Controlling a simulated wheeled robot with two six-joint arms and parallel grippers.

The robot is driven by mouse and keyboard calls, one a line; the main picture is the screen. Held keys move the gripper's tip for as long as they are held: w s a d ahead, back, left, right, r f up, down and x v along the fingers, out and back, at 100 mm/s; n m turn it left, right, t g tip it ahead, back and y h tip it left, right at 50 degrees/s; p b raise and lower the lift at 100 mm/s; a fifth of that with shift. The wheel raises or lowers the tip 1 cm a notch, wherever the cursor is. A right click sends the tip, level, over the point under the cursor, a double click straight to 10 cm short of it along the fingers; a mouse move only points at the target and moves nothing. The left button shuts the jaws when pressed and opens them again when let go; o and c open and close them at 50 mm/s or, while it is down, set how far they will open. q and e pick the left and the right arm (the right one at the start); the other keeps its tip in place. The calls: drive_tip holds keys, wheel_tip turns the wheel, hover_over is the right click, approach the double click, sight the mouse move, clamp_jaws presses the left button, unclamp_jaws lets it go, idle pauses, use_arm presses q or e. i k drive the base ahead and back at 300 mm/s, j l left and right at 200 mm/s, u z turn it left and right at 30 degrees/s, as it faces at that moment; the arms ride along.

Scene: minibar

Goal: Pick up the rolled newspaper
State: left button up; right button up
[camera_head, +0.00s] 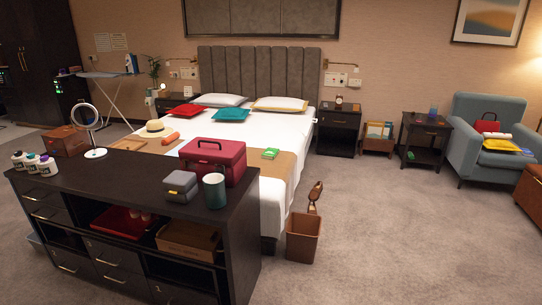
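A small white roll-like thing (497,135) lies on the blue-grey armchair (467,135) at the right. It looks like the rolled newspaper, but it is too small to be sure. It lies beside a red bag (487,123) and just above a yellow flat thing (502,146) on the seat. An orange, elongated thing (171,138) lies on the bed near a straw hat. Neither of my grippers is in view.
A dark cabinet (110,195) with a red case (214,160) and a green mug (214,190) stands in front at the left, with the bed (274,197) behind it. A brown bin (303,238) stands beside the bed. A dark side table (424,139) stands left of the armchair.

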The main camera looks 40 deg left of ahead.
sight(487, 134)
drive_tip(key=i+j, duration=0.1)
drive_tip(key=i, duration=0.45)
drive_tip(key=i+j, duration=0.1)
drive_tip(key=i, duration=0.45)
drive_tip(key=i+z, duration=0.1)
drive_tip(key=i, duration=0.4)
drive_tip(key=i+j, duration=0.2)
drive_tip(key=i, duration=0.35)
drive_tip(key=i+l+z, duration=0.25)
drive_tip(key=i, duration=0.55)
drive_tip(key=i+z, duration=0.25)
drive_tip(key=i, duration=0.55)
drive_tip(key=i+j+z, duration=0.25)
drive_tip(key=i, duration=0.6)
drive_tip(key=i+l+u, duration=0.35)
drive_tip(key=i, duration=0.35)
drive_tip(key=i+l+u, duration=0.4)
drive_tip(key=i, duration=0.3)
drive_tip(key=i+l+u, duration=0.35)
drive_tip(key=i+l, duration=0.25)
drive_tip(key=l, duration=0.2)
drive_tip(key=i+z, duration=0.1)
drive_tip(key=i, duration=0.95)
drive_tip(key=i+z, duration=0.15)
drive_tip(key=z, duration=0.9)
